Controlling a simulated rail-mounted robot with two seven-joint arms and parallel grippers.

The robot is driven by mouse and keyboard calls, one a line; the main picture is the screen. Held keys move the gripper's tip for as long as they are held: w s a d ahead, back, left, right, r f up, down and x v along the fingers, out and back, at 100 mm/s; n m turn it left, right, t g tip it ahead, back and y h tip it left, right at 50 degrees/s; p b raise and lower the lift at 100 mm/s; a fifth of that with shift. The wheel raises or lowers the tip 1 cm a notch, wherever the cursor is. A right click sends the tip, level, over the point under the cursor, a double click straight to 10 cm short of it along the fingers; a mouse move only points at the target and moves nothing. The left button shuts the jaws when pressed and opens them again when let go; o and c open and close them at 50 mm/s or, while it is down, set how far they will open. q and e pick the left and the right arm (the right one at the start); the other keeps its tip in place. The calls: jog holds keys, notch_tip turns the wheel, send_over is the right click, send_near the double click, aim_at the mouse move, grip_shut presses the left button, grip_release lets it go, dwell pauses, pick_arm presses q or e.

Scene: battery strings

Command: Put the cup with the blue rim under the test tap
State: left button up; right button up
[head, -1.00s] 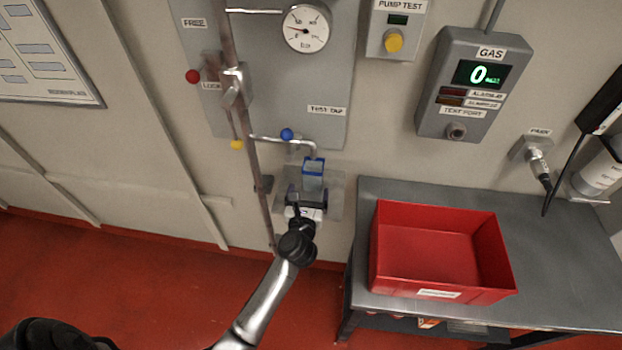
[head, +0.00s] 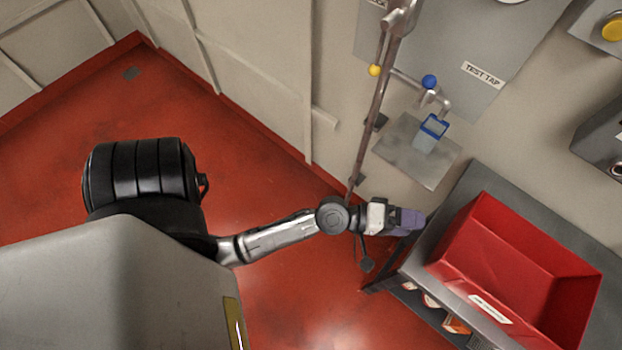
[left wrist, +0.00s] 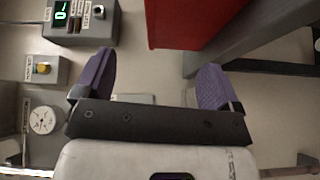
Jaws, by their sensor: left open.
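The cup with the blue rim (head: 430,134) stands upright on a small grey shelf (head: 397,148) on the wall in the head view. The test tap (head: 437,98), with a blue knob, has its spout directly above the cup. My left gripper (head: 420,221) is below and apart from the cup, near the table's left edge. In the left wrist view its two purple fingers (left wrist: 155,85) are wide apart with nothing between them. The cup cannot be made out in the left wrist view. My right gripper is not in view.
A red bin (head: 466,254) sits on a grey table (head: 459,199) right of my left gripper. A vertical pipe (head: 373,112) with a yellow knob runs left of the shelf. Several items lie on the table's lower shelf. The red floor to the left is clear.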

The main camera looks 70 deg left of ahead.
pick_arm(q)
jog(key=s+f+m+g+y, duration=0.2)
jog(key=s+f+m+g, duration=0.6)
jog(key=s+m, duration=0.25)
jog(key=s+a+f+m+g+y, duration=0.2)
jog(key=s+a+m+g+y, duration=0.1)
jog(key=s, duration=0.7)
jog(key=a+g+y, duration=0.1)
jog(key=a+y, duration=0.1)
jog(key=shift+a+f+g+y, duration=0.2)
jog(key=shift+f+g+y, duration=0.1)
jog(key=shift+f, duration=0.05)
